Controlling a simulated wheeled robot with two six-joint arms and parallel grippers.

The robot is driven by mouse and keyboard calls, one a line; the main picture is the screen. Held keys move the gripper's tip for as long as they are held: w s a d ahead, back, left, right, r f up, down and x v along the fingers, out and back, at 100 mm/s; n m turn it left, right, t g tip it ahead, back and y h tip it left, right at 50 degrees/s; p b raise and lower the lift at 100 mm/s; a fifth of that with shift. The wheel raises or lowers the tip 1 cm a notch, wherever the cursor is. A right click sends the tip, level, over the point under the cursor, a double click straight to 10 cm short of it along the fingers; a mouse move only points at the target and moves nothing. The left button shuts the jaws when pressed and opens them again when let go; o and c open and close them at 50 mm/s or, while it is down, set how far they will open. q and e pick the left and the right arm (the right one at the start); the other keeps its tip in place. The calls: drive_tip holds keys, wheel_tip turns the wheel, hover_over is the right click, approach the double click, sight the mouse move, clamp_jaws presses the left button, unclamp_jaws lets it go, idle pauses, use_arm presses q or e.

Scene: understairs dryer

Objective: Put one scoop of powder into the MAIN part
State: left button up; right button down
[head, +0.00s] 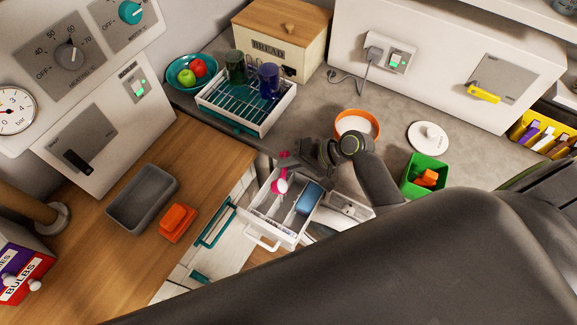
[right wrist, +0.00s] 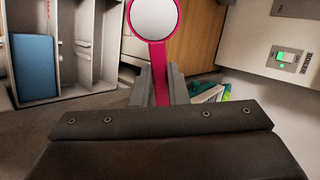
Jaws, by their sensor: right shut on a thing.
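My right gripper (head: 287,166) is shut on a pink scoop (head: 280,185), whose round bowl holds white powder. In the right wrist view the jaws (right wrist: 157,85) grip the scoop's pink handle, and the powder-filled bowl (right wrist: 153,18) looks level. The pulled-out white drawer (head: 263,230) has several compartments, and a blue block (head: 309,197) fills part of the right one. In the head view the bowl overlaps the drawer's upper left corner. In the right wrist view it is to the right of the drawer (right wrist: 88,78). I cannot read the compartment labels. My left gripper is not in view.
An orange tub (head: 374,130) of white powder stands behind my right gripper, with a white lid (head: 428,139) to its right. A green box (head: 425,174) with orange pieces is at right.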

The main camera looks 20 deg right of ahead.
drive_tip(key=shift+s+d+f+t+y+b, duration=0.15)
drive_tip(key=shift+t+y+b, duration=0.4)
drive_tip(key=shift+b, duration=0.95)
drive_tip(key=shift+w+f+t+y+b, duration=0.1)
drive_tip(key=shift+f+t+y+b, duration=0.15)
drive_tip(key=shift+y+b, duration=0.95)
drive_tip(key=shift+s+d+f+t+y+b, duration=0.1)
drive_tip(key=shift+t+y+b, duration=0.3)
drive_tip(key=shift+b, duration=1.45)
